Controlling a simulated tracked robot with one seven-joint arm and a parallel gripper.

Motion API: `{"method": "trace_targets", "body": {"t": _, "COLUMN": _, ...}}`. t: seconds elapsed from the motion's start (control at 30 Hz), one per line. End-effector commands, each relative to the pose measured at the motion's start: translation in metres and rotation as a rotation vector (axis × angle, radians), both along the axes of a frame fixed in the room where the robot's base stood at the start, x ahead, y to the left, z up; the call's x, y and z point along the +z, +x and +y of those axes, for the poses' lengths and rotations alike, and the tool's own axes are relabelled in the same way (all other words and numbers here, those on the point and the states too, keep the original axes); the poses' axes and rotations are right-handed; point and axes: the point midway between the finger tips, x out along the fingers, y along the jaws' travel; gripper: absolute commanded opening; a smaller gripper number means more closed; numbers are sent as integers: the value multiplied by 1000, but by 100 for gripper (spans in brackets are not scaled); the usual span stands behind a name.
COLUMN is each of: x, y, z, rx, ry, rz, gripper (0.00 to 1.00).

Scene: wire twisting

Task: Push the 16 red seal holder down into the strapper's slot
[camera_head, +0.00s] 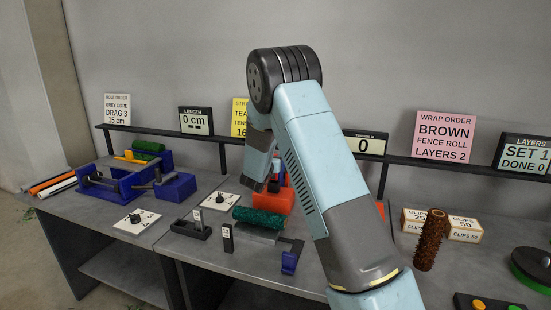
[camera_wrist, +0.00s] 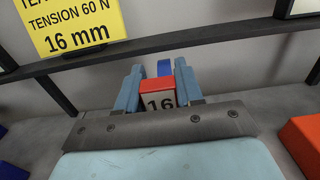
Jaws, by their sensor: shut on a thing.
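The red seal holder (camera_wrist: 156,86), marked 16, sits between the two light-blue fingers of my gripper (camera_wrist: 158,76) in the wrist view. The gripper is shut on it. In the camera_head view my arm hides most of the gripper, and I cannot make out the holder clearly. A blue part (camera_wrist: 164,68) shows just beyond the holder; I cannot tell whether they touch. The strapper and its slot are not clearly identifiable. An orange block (camera_head: 281,200) stands on the bench beneath my arm's end, and an orange body (camera_wrist: 304,143) shows at the right of the wrist view.
A green roll (camera_head: 258,217), a dark upright labelled post (camera_head: 228,238) and a blue bracket (camera_head: 290,258) stand on the bench in front. A dial plate (camera_head: 221,201) lies left of the orange block. A dark rail (camera_wrist: 150,48) with signs runs behind. A brown roll (camera_head: 431,240) stands right.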

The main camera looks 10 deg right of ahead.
Motion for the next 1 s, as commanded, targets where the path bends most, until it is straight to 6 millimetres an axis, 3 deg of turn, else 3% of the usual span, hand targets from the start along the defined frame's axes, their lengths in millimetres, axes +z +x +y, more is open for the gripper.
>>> {"method": "trace_targets", "body": {"t": 1.0, "x": -8, "y": 0, "z": 0, "rx": -1, "ry": 0, "rz": 0, "gripper": 3}}
